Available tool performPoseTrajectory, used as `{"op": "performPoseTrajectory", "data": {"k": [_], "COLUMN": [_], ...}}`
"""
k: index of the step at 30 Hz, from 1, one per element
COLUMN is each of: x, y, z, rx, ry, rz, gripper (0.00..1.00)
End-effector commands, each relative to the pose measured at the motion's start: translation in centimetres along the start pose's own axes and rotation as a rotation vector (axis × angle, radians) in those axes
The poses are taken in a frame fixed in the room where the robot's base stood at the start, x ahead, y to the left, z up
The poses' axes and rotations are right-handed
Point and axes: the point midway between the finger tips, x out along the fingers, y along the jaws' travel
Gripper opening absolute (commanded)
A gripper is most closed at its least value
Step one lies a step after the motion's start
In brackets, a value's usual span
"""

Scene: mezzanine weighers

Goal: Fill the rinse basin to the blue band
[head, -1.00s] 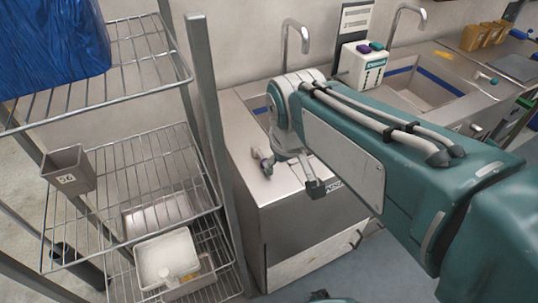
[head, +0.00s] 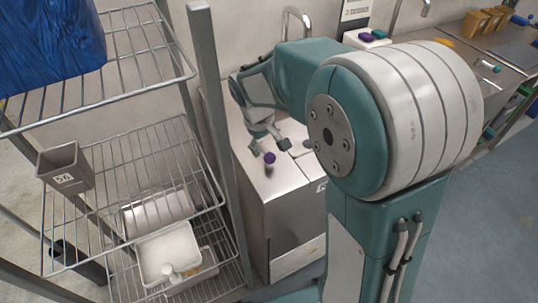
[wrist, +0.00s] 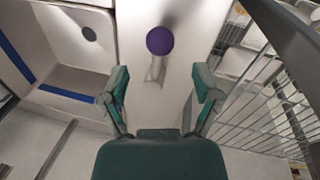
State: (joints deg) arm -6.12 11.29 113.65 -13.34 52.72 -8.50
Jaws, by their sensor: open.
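A purple-topped knob (head: 269,158) stands on the steel counter beside the basin. In the wrist view the purple knob (wrist: 160,40) lies ahead of my gripper, centred between the fingers, on a pale stem. My gripper (wrist: 161,82) is open and empty, its fingers on either side of the knob's line and apart from it. In the head view my gripper (head: 269,143) is just above the knob. The rinse basin (wrist: 65,62) shows at the left of the wrist view, with a blue band (wrist: 68,93) and a round drain hole. I see no water in it. My arm hides the basin in the head view.
A wire rack (head: 150,110) stands close on the left, holding a blue bag (head: 50,40), a grey bin (head: 65,168) and a white tub (head: 168,250). A white box (head: 368,40) with purple and teal knobs is behind my arm. Floor at the right is clear.

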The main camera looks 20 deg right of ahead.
Motion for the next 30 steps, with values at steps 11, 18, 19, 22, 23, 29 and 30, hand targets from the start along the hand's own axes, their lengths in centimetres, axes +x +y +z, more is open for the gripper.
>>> {"op": "performPoseTrajectory", "data": {"k": [11, 18, 19, 22, 23, 29, 30], "x": [5.4, 5.7, 5.7, 5.7, 5.7, 5.7, 5.7], "y": [0.0, 0.0, 0.0, 0.0, 0.0, 0.0, 0.0], "z": [0.0, 0.0, 0.0, 0.0, 0.0, 0.0, 0.0], "rx": [0.001, 0.001, 0.001, 0.001, 0.000, 0.000, 0.000], "ry": [-0.001, 0.001, 0.001, 0.001, 0.001, 0.000, 0.000], "rz": [0.000, 0.001, 0.001, 0.001, 0.001, 0.000, 0.000], "gripper": [0.81, 0.81, 0.81, 0.59, 0.45, 0.00, 0.00]}}
